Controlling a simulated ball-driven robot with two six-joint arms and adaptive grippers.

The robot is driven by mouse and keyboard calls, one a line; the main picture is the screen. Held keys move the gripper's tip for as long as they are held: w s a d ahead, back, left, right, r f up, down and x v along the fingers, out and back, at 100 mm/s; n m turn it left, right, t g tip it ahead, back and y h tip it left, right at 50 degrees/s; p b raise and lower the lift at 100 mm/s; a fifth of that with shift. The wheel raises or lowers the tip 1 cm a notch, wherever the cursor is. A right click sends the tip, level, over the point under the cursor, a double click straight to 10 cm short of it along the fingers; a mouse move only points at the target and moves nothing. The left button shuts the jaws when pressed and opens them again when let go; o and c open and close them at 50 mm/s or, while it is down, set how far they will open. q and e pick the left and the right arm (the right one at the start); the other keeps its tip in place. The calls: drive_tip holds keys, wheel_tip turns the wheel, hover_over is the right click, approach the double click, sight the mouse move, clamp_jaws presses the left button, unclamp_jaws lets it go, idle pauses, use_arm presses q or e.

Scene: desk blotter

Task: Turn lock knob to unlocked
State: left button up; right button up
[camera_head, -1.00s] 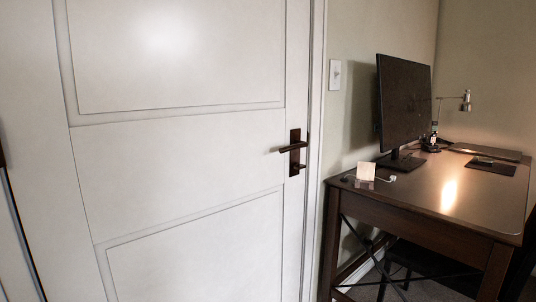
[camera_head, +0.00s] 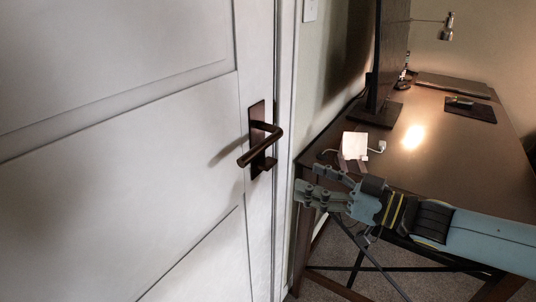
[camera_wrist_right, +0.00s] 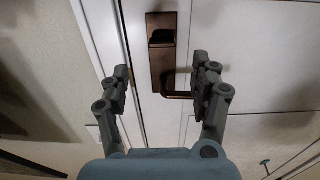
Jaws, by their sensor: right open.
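The white door (camera_head: 110,170) carries a dark bronze plate (camera_head: 257,112) with a lever handle (camera_head: 258,147). The small dark lock knob (camera_head: 266,163) sits low on the plate, below the lever, partly overlapped by it. In the right wrist view the picture is turned over: the lock knob (camera_wrist_right: 162,38) is near the top and the lever (camera_wrist_right: 178,95) below it. My right gripper (camera_head: 310,181) is open and empty, to the right of the plate and apart from it. In the wrist view its fingertips (camera_wrist_right: 162,66) stand either side of the plate. My left gripper is out of view.
My right arm passes in front of the desk's near edge. The space before the door is clear.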

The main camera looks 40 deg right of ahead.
sight(273, 163)
drive_tip(key=x, duration=0.9)
drive_tip(key=shift+w+a+r, duration=0.2)
drive_tip(key=shift+a+r, duration=0.05)
drive_tip(key=shift+r, duration=0.15)
drive_tip(key=shift+w+a, duration=0.2)
drive_tip(key=shift+w, duration=0.25)
drive_tip(key=shift+f, duration=0.1)
drive_tip(key=c, duration=1.2)
